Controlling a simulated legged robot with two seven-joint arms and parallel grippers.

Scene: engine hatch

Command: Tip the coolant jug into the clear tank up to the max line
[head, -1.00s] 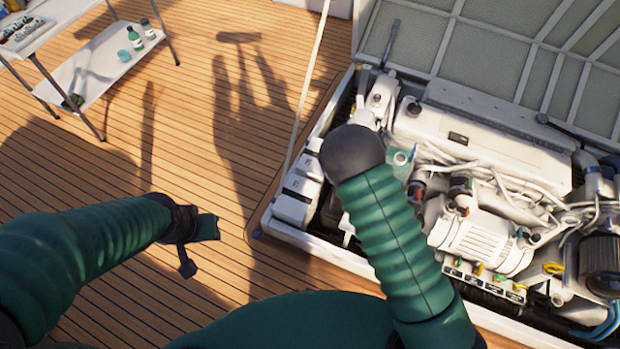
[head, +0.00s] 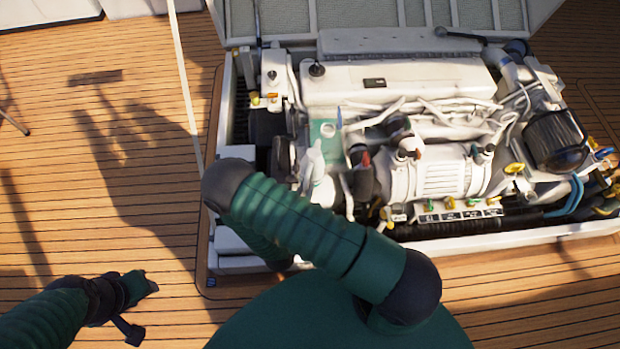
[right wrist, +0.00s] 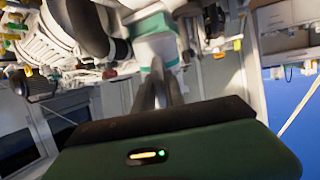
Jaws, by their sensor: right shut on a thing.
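A teal and white block, which looks like the coolant jug (head: 325,132), is at the engine's left part in the head view. It also shows at my right fingertips in the right wrist view (right wrist: 155,48). My right gripper (right wrist: 162,85) is shut on it. My right arm hides most of that hand in the head view. A pale, narrow-necked shape (head: 318,180) is just below the block; I cannot tell whether it is the clear tank. The max line and any liquid level are too small to see. My left gripper (head: 140,288) is over the deck at lower left, away from the engine; its fingers are unclear.
The white engine (head: 400,82) fills the open hatch, with hoses, a ribbed alternator (head: 450,175) and a black filter (head: 555,140) close by. The raised hatch lid (head: 350,14) stands behind. A thin pale pole (head: 184,90) rises at left.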

